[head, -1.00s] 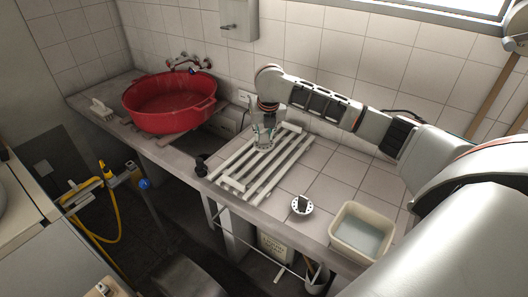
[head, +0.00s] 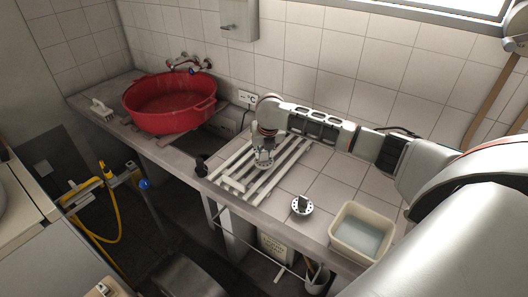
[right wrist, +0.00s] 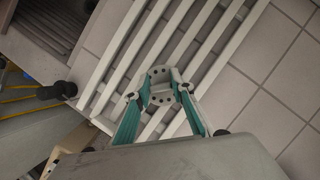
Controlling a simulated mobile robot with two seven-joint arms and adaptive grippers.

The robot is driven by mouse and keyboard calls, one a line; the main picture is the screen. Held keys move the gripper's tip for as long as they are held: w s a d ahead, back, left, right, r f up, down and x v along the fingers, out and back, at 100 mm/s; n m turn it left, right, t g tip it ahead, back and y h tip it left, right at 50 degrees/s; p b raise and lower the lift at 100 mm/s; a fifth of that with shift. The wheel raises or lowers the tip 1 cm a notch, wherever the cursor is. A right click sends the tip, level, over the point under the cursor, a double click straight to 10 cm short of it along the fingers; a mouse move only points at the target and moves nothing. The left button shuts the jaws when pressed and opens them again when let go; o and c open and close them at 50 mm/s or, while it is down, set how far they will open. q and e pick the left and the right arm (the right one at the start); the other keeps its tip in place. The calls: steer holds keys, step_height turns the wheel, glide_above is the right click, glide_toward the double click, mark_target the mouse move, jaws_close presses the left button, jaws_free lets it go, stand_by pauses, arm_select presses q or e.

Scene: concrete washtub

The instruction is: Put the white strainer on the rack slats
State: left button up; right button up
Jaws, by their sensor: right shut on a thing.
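My right gripper (head: 264,152) points down over the white rack slats (head: 236,183), near their middle. It is shut on the white strainer (head: 264,164), a small round piece with dark holes. In the right wrist view the strainer (right wrist: 160,98) sits between the two teal-sided fingers (right wrist: 160,90), with slats (right wrist: 118,45) behind it. I cannot tell whether the strainer touches the slats. My left gripper is not in view.
A similar white holed piece with a dark top (head: 302,206) lies on the tiles right of the rack. A cream basin (head: 337,242) stands farther right. A red tub (head: 150,118) stands at the left. A dark knob (head: 201,168) is at the rack's left.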

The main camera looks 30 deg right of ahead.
steer(key=o, duration=1.1)
steer(key=v, duration=1.2)
